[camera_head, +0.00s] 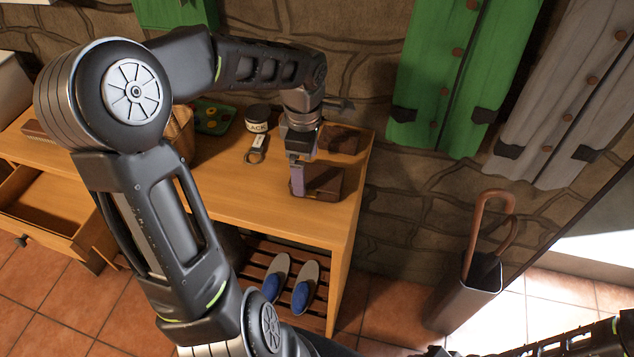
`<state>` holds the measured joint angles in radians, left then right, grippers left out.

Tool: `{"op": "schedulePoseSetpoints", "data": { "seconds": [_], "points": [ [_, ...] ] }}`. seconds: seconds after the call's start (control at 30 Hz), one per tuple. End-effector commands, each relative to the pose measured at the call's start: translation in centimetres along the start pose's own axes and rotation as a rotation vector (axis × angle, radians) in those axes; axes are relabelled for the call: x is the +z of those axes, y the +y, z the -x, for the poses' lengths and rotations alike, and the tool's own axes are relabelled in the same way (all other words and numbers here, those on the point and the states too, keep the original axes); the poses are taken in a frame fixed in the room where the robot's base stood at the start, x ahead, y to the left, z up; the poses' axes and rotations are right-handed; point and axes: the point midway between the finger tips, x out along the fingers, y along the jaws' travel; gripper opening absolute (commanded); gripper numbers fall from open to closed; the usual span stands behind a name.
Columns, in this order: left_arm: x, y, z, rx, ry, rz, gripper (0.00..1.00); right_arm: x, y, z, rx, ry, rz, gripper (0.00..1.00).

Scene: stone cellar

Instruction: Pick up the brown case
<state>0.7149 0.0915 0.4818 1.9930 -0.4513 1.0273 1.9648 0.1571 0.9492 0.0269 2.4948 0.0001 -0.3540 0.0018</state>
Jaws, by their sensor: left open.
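A dark brown case (326,184) lies near the right front corner of the wooden table. My left gripper (298,182) points down at the left end of this case, with a finger overlapping it in the picture. I cannot tell whether the finger touches it. The left gripper is open; its gap is hard to see from here. Another dark brown flat item (340,140) lies behind, near the table's back right corner, partly hidden by the gripper.
The wooden table (240,205) also holds a key ring with a tag (256,150), a black-labelled tin (257,118) and a green tray (213,118). An open drawer (45,205) juts out at left. Shoes (306,285) stand below. An umbrella stand (468,292) is at right.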

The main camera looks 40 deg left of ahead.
Motion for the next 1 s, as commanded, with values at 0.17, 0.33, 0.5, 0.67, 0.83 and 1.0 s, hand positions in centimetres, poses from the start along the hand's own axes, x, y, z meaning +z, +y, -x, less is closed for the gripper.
{"op": "schedulePoseSetpoints", "data": {
  "seconds": [0.17,0.33,0.5,0.67,0.83,1.0],
  "points": [
    [0.0,-0.1,-2.7,-0.007,0.000,-0.001,0.94,0.1,-0.2,0.7,0.002,-0.002,-0.001,0.36],
    [0.0,-0.1,-3.8,-0.003,0.000,-0.002,0.94,0.1,-0.2,0.8,0.003,-0.002,-0.002,0.36],
    [0.0,0.0,-3.9,-0.001,0.001,-0.002,0.94,0.1,-0.2,0.7,0.003,-0.002,-0.002,0.36],
    [0.0,0.0,-3.8,-0.002,0.001,-0.001,0.94,0.1,-0.2,0.7,0.003,-0.003,-0.002,0.36],
    [0.0,0.0,-3.8,-0.002,0.001,-0.001,0.94,0.1,-0.2,0.7,0.003,-0.002,-0.002,0.36],
    [0.0,0.0,-3.8,-0.002,0.001,-0.001,0.85,0.1,-0.2,0.7,0.003,-0.002,-0.002,0.36]
  ]
}}
